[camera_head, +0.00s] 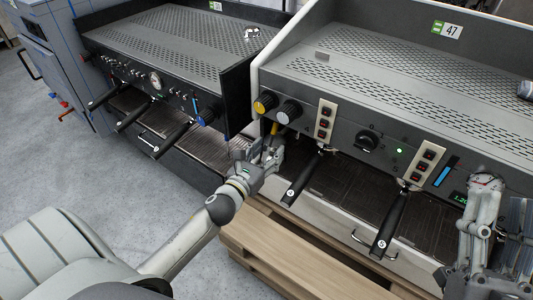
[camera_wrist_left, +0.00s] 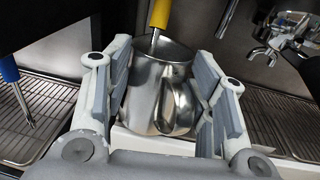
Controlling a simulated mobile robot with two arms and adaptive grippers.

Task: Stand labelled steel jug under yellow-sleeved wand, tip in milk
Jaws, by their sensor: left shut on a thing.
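A steel jug (camera_wrist_left: 146,88) is between the pads of my left gripper (camera_wrist_left: 162,100) in the left wrist view, and the gripper is shut on it. Its handle faces the camera; no label shows. The yellow-sleeved wand (camera_wrist_left: 159,14) comes down over the jug's mouth, its metal end passing inside the rim. The tip and any milk are hidden. I cannot tell whether the jug's base touches the tray. In the head view my left gripper (camera_head: 262,153) is under the wand (camera_head: 274,128) and mostly hides the jug. My right gripper (camera_head: 482,240) is at the right edge, its fingers unclear.
The right espresso machine (camera_head: 400,85) has two black-handled portafilters (camera_head: 302,180) jutting out right of my left gripper. A wooden pallet (camera_head: 265,245) is below it. A second machine (camera_head: 165,50) stands at left, with a blue-sleeved wand (camera_wrist_left: 9,70) left of the jug.

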